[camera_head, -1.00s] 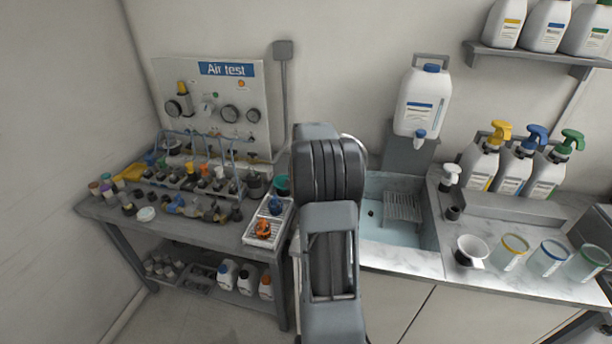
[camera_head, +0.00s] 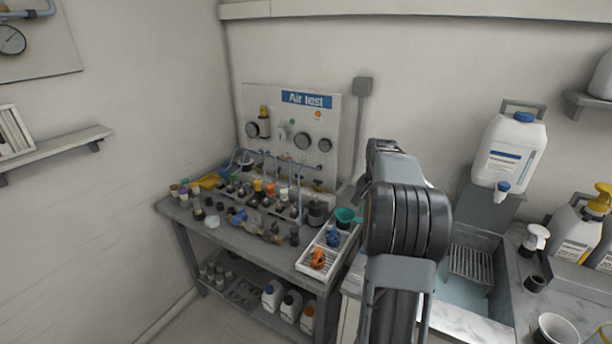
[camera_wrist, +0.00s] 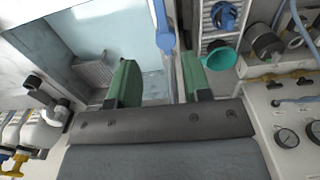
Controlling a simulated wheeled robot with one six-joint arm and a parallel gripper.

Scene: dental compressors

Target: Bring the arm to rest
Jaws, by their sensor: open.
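In the wrist view my gripper (camera_wrist: 160,82) has its two green fingers spread apart, with nothing held between them. Beyond the fingers lie a sink basin (camera_wrist: 118,35) on the left and a white rack tray (camera_wrist: 212,12) with a teal funnel (camera_wrist: 222,57) on the right. A blue-ended rod (camera_wrist: 164,38) shows past the gap; I cannot tell whether it is near the fingers. In the head view my arm stands upright in front of the sink's left side, and its dark joint hides the gripper.
In the head view a bench (camera_head: 185,212) with many small fittings stands below the air test panel (camera_head: 290,135). The white tray (camera_head: 305,262) holds orange and blue parts. A wall shelf (camera_head: 60,150) is at left.

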